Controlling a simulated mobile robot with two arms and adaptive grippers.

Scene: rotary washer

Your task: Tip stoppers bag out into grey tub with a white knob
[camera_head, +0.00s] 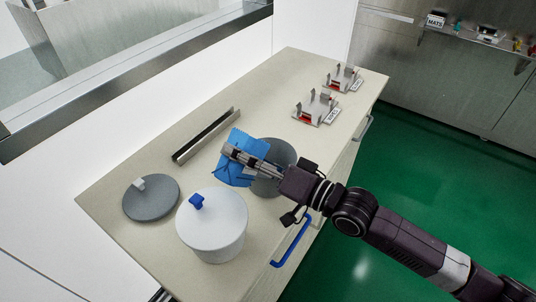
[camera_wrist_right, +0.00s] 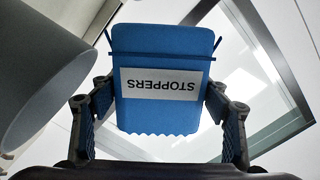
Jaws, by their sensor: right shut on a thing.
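My right gripper (camera_head: 243,155) is shut on the blue stoppers bag (camera_head: 233,173), above the counter at the left edge of the grey tub. In the right wrist view the bag (camera_wrist_right: 165,115) sits between both fingers, its STOPPERS label upside down in the picture. A blue strip crosses its end away from the gripper; the jagged edge is nearer. The grey tub (camera_head: 281,153) stands without a lid, partly hidden by my gripper; its rim (camera_wrist_right: 75,75) shows at left in the wrist view. A grey lid with a white knob (camera_head: 150,200) lies on the counter. My left gripper is out of view.
A white tub with a blue-knobbed lid (camera_head: 213,232) stands in front of the grey tub. A dark-slotted metal rail (camera_head: 206,136) lies behind the bag. Two metal racks (camera_head: 317,107) stand at the far end of the counter (camera_head: 265,90). Clear counter lies between rail and racks.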

